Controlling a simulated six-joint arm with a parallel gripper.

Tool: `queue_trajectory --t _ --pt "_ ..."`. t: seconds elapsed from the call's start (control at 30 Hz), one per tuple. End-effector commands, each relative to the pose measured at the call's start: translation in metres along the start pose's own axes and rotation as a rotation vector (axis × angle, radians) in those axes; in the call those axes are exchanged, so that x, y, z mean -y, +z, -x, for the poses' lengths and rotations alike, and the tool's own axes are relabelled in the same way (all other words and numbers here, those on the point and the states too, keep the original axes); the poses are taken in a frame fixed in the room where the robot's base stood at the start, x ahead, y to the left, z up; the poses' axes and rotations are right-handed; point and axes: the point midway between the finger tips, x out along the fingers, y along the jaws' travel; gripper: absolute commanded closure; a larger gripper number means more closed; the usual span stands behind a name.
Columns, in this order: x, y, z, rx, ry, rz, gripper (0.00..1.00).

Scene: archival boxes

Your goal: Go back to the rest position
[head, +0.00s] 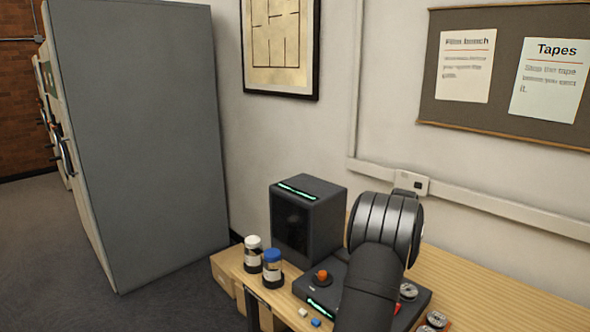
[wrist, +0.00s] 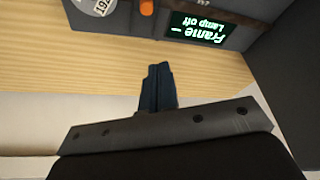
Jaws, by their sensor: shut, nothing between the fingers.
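My gripper (wrist: 158,68) shows in the wrist view with its dark fingers together and nothing between them. It points toward the light wooden bench (wrist: 120,62), near the front of a dark device with a small lit screen (wrist: 197,28) reading "Frame –" and "Lamp off", upside down. An orange knob (wrist: 147,7) and part of a round, numbered label (wrist: 97,5) sit at the top edge. In the head view my black arm stands over the same device (head: 335,290) and hides part of it. The fingers are hidden there.
A dark box (head: 308,222) with a green light strip stands behind the device. A white-capped jar (head: 253,254) and a blue-capped jar (head: 272,267) stand left. Small pale (head: 303,312) and blue (head: 316,322) pieces lie in front. A tall grey cabinet (head: 140,140) stands far left.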

Motion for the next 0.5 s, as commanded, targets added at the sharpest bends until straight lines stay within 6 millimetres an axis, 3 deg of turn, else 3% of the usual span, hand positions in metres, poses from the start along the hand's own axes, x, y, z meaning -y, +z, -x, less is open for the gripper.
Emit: queue_trajectory --t 0.03,0.07,0.2,0.5 --pt "0.0 0.0 0.012 -0.002 0.001 0.0 1.0" --pt "0.0 0.001 0.012 0.002 0.0 0.0 1.0" --pt "0.0 0.002 -0.024 0.006 -0.001 0.0 1.0" --pt "-0.01 -0.005 -0.075 0.003 0.0 0.0 1.0"
